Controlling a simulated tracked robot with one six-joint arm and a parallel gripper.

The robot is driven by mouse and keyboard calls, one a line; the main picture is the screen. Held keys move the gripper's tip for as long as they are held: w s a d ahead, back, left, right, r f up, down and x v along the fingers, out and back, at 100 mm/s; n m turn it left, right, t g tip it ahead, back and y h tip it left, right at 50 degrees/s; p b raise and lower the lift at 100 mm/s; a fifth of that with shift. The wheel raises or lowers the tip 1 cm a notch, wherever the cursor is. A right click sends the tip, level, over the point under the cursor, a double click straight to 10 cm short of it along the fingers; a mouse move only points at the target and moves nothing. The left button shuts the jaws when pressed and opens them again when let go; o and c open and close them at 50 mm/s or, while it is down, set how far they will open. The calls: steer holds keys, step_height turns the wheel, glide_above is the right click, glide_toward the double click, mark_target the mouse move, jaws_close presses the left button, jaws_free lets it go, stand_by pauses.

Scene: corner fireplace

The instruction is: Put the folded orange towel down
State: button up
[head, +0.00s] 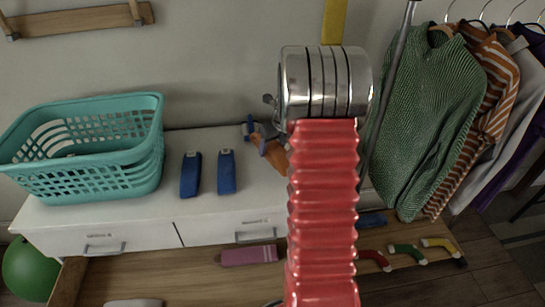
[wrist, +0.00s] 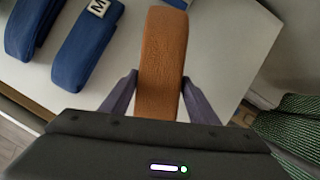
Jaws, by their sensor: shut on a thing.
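The folded orange towel (wrist: 163,60) is between the two fingers of my gripper (wrist: 158,92) in the wrist view. My gripper is shut on it, and the towel stretches forward over the white cabinet top. In the head view the towel (head: 272,151) shows only in part at the right of the cabinet, beside my gripper (head: 258,138). My red arm hides the rest. I cannot tell whether the towel touches the cabinet top.
Two folded blue towels (head: 190,175) (head: 226,172) lie on the white cabinet (head: 270,195), left of my gripper. A teal basket (head: 85,150) stands at its left end. Clothes (head: 430,110) hang at the right.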

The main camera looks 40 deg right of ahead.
mark_target(272, 143)
steer(key=shift+r, duration=1.6)
